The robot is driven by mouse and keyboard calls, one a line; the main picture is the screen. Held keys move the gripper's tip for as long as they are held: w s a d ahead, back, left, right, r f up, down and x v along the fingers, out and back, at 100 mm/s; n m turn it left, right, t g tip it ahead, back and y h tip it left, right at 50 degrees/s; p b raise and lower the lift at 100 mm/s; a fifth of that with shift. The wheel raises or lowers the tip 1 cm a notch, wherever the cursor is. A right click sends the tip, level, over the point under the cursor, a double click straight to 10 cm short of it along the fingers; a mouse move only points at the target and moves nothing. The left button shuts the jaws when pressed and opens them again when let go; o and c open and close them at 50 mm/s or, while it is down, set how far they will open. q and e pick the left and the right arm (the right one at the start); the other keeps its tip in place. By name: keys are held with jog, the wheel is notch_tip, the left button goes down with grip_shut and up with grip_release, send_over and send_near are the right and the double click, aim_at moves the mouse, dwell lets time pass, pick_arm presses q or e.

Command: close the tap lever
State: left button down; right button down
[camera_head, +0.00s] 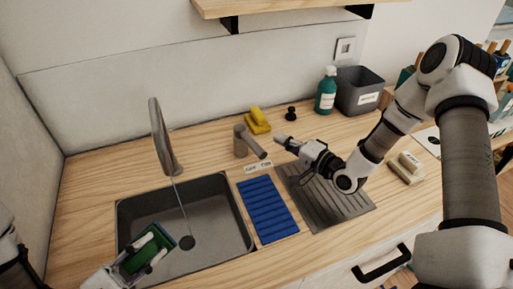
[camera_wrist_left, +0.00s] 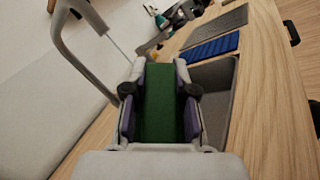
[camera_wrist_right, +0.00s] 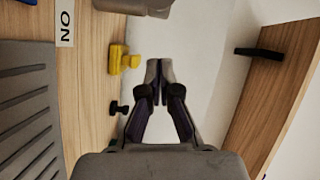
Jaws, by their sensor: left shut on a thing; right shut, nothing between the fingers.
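The grey tap spout (camera_head: 158,130) curves over the sink, and a thin stream of water (camera_head: 182,208) runs from it. The tap lever (camera_head: 256,149) is a grey bar on a short post and points toward the front right. A grey part at the top of the right wrist view looks like the lever (camera_wrist_right: 130,5). My right gripper (camera_head: 283,141) is shut and empty, a little right of the lever and apart from it. My left gripper (camera_head: 148,248) is shut on a green block (camera_wrist_left: 160,105), over the sink's front left part.
The sink (camera_head: 222,182) has a dark drain. A blue ribbed mat (camera_head: 268,208) and a grey draining board (camera_head: 335,205) lie right of it. A small label (camera_head: 257,167) lies below the lever. Yellow (camera_head: 257,120) and black (camera_head: 291,113) objects, a teal bottle (camera_head: 326,92) and a grey bin (camera_head: 360,88) stand behind.

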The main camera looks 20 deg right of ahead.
aim_at(264, 151)
pick_arm(q)
jog(key=shift+r+p, duration=0.35)
jog(key=shift+r, duration=0.05)
pick_arm(e)
jog(key=a, duration=0.4)
jog(key=shift+s+a+f, duration=0.1)
jog(key=shift+s+f, duration=0.05)
jog(key=shift+f, duration=0.2)
